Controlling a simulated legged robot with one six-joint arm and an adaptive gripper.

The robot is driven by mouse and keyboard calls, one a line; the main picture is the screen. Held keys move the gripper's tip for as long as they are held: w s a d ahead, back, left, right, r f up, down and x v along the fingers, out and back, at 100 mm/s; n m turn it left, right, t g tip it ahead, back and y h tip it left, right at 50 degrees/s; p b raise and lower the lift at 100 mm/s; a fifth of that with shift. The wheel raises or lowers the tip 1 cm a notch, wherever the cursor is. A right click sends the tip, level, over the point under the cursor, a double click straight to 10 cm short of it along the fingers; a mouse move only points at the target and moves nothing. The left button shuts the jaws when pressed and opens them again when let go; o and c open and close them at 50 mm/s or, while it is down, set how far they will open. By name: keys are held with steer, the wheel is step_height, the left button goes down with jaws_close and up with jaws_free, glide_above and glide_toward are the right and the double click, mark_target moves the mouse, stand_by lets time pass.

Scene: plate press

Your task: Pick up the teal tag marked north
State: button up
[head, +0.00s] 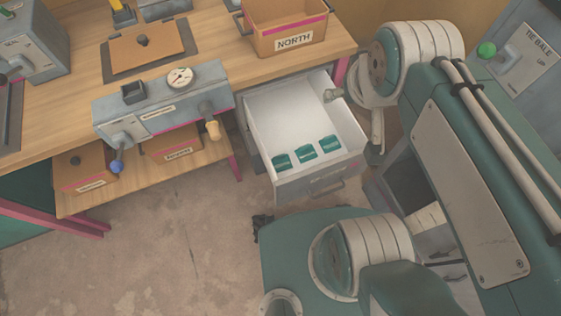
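Three teal tags lie in a row on the floor of the open white drawer (285,110), near its front. They are a left tag (281,161), a middle tag (305,151) and a right tag (328,143). Each has a light strip of marking, too small to read, so I cannot tell which says north. My gripper (355,123) is at the drawer's right side, above and to the right of the tags. Its two fingers stand apart, with nothing seen between them. It touches no tag.
A brown bin labelled NORTH (293,41) stands on the wooden bench (222,47) behind the drawer. A grey press with a dial (165,103) stands left of the drawer. Smaller bins (85,170) sit on the lower shelf. A TIE BALE panel (525,52) is at right.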

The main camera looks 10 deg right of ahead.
steer(key=w+a+f+g, duration=0.2)
steer(key=w+f, duration=0.5)
steer(key=w, duration=0.2)
steer(key=n+g, duration=0.2)
steer(key=g, duration=0.2)
glide_above(279, 156)
step_height(279, 156, down, 33)
steer(key=shift+f, duration=5.8)
steer(key=c, duration=0.8)
